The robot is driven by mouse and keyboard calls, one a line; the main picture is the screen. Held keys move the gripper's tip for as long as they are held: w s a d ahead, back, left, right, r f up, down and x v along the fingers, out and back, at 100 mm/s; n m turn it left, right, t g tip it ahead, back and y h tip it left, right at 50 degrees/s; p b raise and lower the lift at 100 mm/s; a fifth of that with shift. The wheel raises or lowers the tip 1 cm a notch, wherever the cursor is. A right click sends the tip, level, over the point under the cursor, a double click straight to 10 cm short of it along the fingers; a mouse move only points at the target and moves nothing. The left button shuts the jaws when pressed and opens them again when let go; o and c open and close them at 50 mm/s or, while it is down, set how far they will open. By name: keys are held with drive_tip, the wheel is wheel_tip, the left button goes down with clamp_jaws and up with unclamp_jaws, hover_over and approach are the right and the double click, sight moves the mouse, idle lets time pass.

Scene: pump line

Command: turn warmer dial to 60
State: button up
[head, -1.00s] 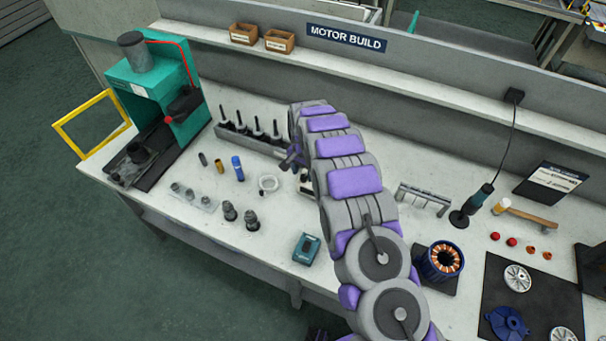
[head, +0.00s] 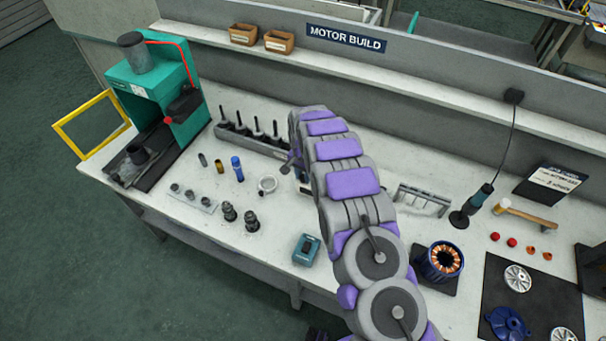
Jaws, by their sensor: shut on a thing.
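My arm reaches over the bench and bends down at its far end. My gripper (head: 290,167) shows only as a small dark part at the left edge of the arm. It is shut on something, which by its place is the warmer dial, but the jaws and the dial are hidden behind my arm. A small pale device, seemingly the warmer (head: 304,188), shows just below the gripper, mostly covered by the arm. The dial's setting cannot be read.
A pale ring (head: 267,184) lies left of the gripper. A rack with dark upright tools (head: 250,137) stands behind it. A teal box (head: 306,249) sits near the front edge. A green press (head: 160,95) stands at left, a copper-wound stator (head: 442,261) at right.

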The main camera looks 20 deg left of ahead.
drive_tip(key=shift+n, duration=0.3)
clamp_jaws()
drive_tip(key=shift+n, duration=0.9)
drive_tip(key=n+p, duration=0.1)
drive_tip(key=n, duration=0.3)
drive_tip(key=shift+r, duration=0.1)
drive_tip(key=n+p, duration=0.1)
drive_tip(key=n, duration=0.3)
drive_tip(key=shift+n, duration=0.4)
drive_tip(key=shift+w+n+p, duration=0.1)
drive_tip(key=shift+n+p, duration=0.5)
drive_tip(key=shift+n, duration=0.9)
drive_tip(key=o, duration=0.9)
unclamp_jaws()
